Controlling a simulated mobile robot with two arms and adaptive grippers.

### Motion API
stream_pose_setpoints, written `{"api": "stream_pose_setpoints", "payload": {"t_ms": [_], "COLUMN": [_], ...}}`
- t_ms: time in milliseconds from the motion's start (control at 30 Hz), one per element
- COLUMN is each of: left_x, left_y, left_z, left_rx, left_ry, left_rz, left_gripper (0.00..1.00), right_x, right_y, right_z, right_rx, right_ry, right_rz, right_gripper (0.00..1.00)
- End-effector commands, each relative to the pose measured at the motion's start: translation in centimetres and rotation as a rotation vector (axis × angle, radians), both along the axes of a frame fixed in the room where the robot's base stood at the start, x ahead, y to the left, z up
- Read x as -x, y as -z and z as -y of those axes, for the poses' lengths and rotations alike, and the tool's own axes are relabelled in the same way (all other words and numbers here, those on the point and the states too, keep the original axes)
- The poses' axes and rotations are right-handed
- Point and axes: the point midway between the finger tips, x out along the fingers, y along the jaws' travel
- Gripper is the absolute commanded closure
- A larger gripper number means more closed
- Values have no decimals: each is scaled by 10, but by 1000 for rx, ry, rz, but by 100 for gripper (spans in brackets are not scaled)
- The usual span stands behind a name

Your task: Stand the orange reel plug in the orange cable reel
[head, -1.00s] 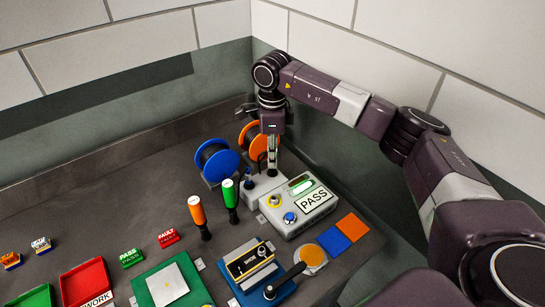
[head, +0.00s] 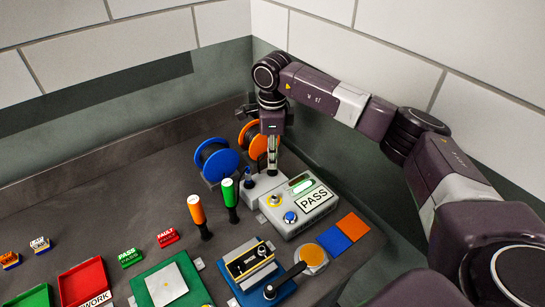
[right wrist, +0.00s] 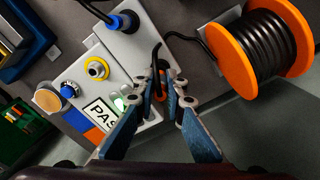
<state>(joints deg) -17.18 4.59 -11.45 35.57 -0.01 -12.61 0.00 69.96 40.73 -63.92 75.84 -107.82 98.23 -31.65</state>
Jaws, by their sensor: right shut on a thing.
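The orange cable reel (right wrist: 235,66), wound with black cable, lies at the right of the right wrist view. In the head view the reel (head: 246,133) stands at the back, partly hidden by my right arm. My right gripper (head: 272,170) points down between the reel and the grey test box. In the right wrist view my right gripper (right wrist: 167,78) is shut on the orange reel plug (right wrist: 159,92), which shows only as small orange patches between and beside the fingers. A black cable curves close to the fingertips. My left gripper is in neither view.
The grey test box (head: 300,212) with a PASS label stands close to the gripper. A blue plug (right wrist: 124,22) sits in its socket part. A blue reel (head: 216,160) and orange and green-handled tools (head: 197,210) stand left. The bench at back left is clear.

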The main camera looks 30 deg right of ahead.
Motion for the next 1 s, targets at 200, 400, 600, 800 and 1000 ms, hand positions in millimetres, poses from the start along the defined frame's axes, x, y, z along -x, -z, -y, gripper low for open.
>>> {"api": "stream_pose_setpoints", "payload": {"t_ms": [200, 400, 600, 800, 1000], "left_x": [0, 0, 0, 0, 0], "left_y": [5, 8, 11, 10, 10], "left_z": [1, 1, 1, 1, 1], "left_rx": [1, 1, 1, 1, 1], "left_ry": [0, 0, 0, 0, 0], "left_rz": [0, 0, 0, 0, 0], "left_gripper": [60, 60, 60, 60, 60], "right_x": [0, 0, 0, 0, 0], "right_y": [7, 12, 15, 15, 15], "right_z": [0, 0, 0, 0, 0], "right_rx": [0, 0, 0, 0, 0], "right_ry": [0, 0, 0, 0, 0], "right_rz": [0, 0, 0, 0, 0], "right_gripper": [100, 100, 100, 100, 100]}}
